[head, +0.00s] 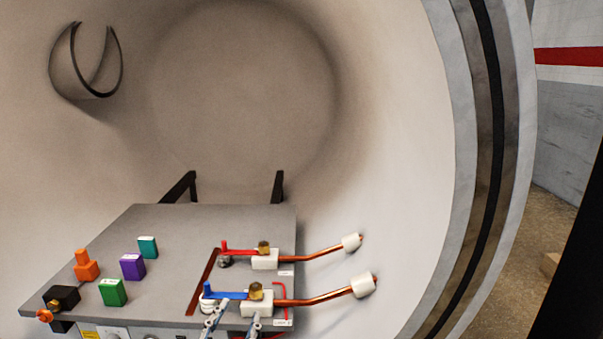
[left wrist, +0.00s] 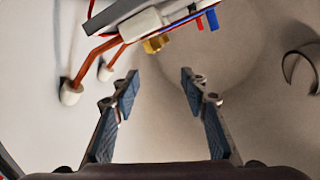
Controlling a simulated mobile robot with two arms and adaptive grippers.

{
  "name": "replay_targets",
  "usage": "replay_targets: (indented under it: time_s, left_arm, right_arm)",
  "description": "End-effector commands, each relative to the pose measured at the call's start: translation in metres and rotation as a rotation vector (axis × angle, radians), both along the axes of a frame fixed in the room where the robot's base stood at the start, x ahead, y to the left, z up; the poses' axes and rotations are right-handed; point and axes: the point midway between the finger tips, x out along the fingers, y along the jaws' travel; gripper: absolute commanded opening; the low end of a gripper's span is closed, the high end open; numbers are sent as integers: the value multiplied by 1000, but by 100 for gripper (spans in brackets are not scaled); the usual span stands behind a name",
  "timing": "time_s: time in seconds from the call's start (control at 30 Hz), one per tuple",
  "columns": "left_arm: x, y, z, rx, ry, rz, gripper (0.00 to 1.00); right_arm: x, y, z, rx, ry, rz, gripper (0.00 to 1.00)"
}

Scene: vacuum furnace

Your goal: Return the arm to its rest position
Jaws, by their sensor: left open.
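My left gripper (head: 235,319) shows at the bottom edge of the head view, its fingertips just in front of the blue lever and the near white block. In the left wrist view the gripper (left wrist: 160,88) has its two fingers wide apart with nothing between them. The brass nut (left wrist: 155,44) and white block lie beyond the fingertips there. Most of the left arm is out of view. My right gripper is not in view.
A grey plate (head: 160,225) in the round chamber carries a red lever (head: 240,252), a blue lever (head: 230,295), and orange, green (head: 113,292), purple (head: 132,267) and teal blocks. Copper rods (head: 310,300) run to white insulators at the right wall. Open space lies above the plate.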

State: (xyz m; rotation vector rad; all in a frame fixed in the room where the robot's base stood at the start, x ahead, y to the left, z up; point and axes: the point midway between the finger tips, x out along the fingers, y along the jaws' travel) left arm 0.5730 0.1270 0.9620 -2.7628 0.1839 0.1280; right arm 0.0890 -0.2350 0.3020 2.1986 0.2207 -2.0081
Motion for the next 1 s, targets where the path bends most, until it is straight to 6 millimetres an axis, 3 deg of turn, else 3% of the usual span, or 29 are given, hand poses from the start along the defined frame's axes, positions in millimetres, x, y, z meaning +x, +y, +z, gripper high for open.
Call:
replay_targets:
  time_s: [0.03, 0.1, 0.2, 0.3, 0.5, 0.7, 0.73, 1.0]
  left_arm:
    - [-17, 14, -33, -21, 113, 38, 41]
    - [-44, 31, -77, -45, 272, 85, 41]
    - [-91, 50, -131, -70, 489, 136, 41]
    - [-139, 62, -170, -85, 671, 169, 41]
    - [-220, 73, -213, -101, 940, 202, 41]
    - [-291, 78, -234, -110, 1153, 216, 41]
    - [-297, 78, -239, -110, 1174, 216, 41]
    - [-279, 75, -315, -101, 1194, 215, 41]
  right_arm:
    - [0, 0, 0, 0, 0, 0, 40]
    - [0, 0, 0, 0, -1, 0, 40]
    - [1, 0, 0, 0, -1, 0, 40]
    - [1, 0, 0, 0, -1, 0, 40]
    - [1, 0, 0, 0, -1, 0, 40]
    - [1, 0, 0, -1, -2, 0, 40]
    - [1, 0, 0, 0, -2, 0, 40]
    - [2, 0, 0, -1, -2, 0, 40]
